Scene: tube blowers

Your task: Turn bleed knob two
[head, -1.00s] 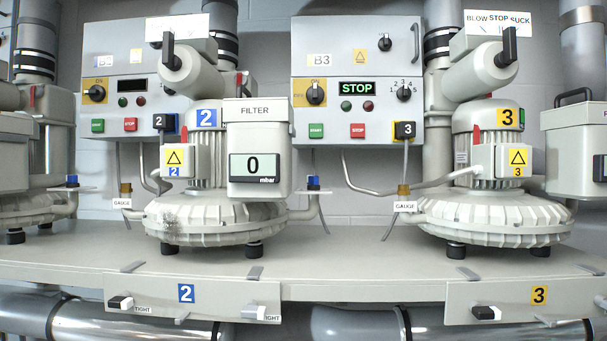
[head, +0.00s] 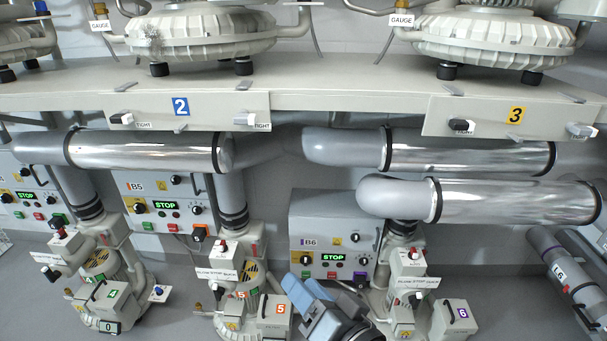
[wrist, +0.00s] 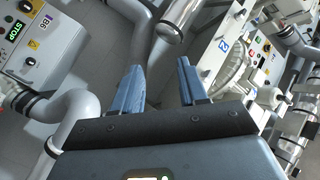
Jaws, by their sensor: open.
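Blower 2 (head: 180,36) stands on the upper shelf, with only its lower part in view. On the front plate below it, marked with a blue 2 (head: 181,107), are a dark-and-white knob (head: 121,118) at left and a grey-and-white knob (head: 243,118) at right, each beside a "TIGHT" label. I cannot tell which is the bleed knob. My gripper (head: 300,282) is low in the head view, well below the shelf and to the right of plate 2. In the wrist view my gripper (wrist: 159,68) is open and empty, its two blue fingers apart.
Plate 3 (head: 500,116) carries similar knobs at right. Large silver pipes (head: 150,151) run below the shelf, between plate 2 and my gripper's height. Lower units 4 (head: 112,294), 5 (head: 280,308) and 6 (head: 462,312) stand near my arm, with control box B6 (head: 315,237) behind.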

